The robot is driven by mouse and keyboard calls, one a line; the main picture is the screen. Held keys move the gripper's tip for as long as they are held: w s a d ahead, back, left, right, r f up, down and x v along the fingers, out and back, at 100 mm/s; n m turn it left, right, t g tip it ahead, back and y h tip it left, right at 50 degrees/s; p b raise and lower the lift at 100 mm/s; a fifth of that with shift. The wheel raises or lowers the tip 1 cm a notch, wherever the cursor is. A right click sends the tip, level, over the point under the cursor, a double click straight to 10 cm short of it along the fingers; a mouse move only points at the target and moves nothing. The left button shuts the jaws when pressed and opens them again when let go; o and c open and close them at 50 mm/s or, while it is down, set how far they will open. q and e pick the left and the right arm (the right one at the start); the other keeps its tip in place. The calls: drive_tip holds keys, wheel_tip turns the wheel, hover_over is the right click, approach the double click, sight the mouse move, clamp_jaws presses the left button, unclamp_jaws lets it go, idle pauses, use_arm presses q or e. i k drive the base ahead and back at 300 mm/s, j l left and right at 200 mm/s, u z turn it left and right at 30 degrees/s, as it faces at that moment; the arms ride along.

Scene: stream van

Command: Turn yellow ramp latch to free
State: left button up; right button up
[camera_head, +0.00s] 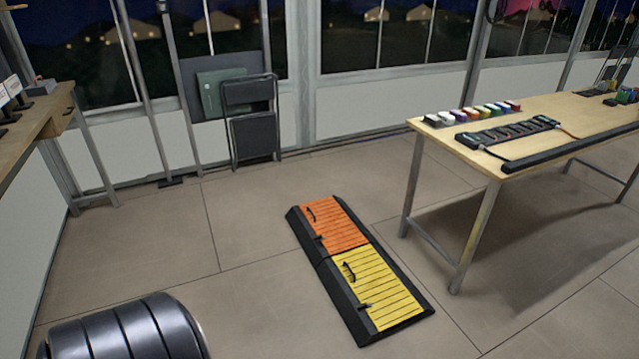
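A low black-framed ramp lies on the tiled floor, with an orange panel (334,226) at the far end and a yellow panel (376,286) at the near end. The yellow panel has a black curved handle (349,271) near its far left corner. A small dark latch (363,307) sits at its left edge, lower down. The latch is too small to tell its setting. Both panels lie flat in the frame. Neither of my grippers is in view.
A wooden table (560,108) with a power strip (507,132) and several coloured blocks stands at right. A folded chair (252,120) leans at the back wall. A wooden counter (40,118) is at left. Floor around the ramp is clear.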

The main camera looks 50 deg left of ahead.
sight(361, 309)
drive_tip(key=u, duration=1.15)
drive_tip(key=i+l+u, duration=0.15)
drive_tip(key=i+l, duration=0.2)
drive_tip(key=i, duration=0.15)
